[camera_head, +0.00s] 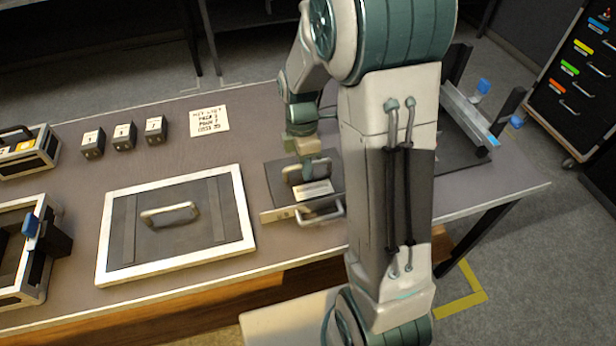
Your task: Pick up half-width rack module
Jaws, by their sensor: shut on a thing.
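The half-width rack module (277,192) is a dark grey box with a pale front edge, a light label on top and metal handles. It is on or just above the table right of the middle; I cannot tell whether it touches the table. My gripper (305,172) points down over it and is shut on its top handle. My arm hides the module's right side.
A white-framed panel with a handle (118,228) lies left of the module. Several small dark blocks (124,137) and a paper note (209,120) are behind it. A metal rail fixture (468,115) stands at the right.

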